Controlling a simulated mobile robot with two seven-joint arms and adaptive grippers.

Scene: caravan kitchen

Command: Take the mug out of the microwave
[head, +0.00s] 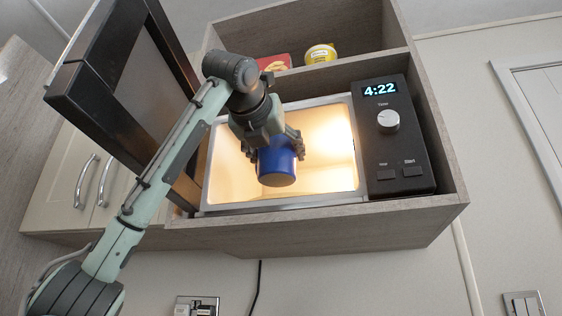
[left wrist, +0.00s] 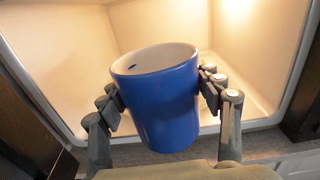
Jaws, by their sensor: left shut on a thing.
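The blue mug (head: 277,168) with a pale inside is at the opening of the lit microwave (head: 335,150). My left gripper (head: 279,148) is shut on the mug, with a finger on each side of it. In the left wrist view, the mug (left wrist: 165,105) sits between the fingers of the left gripper (left wrist: 160,95), in front of the lit cavity (left wrist: 125,30). The mug's handle is not visible. The microwave door (head: 130,80) stands open on the left. My right gripper is not in view.
The microwave sits in a wooden wall cabinet (head: 340,230). Its control panel (head: 395,135) is on the right. A red package (head: 272,62) and a yellow container (head: 320,54) stand on the shelf above. The space below the cabinet front looks clear.

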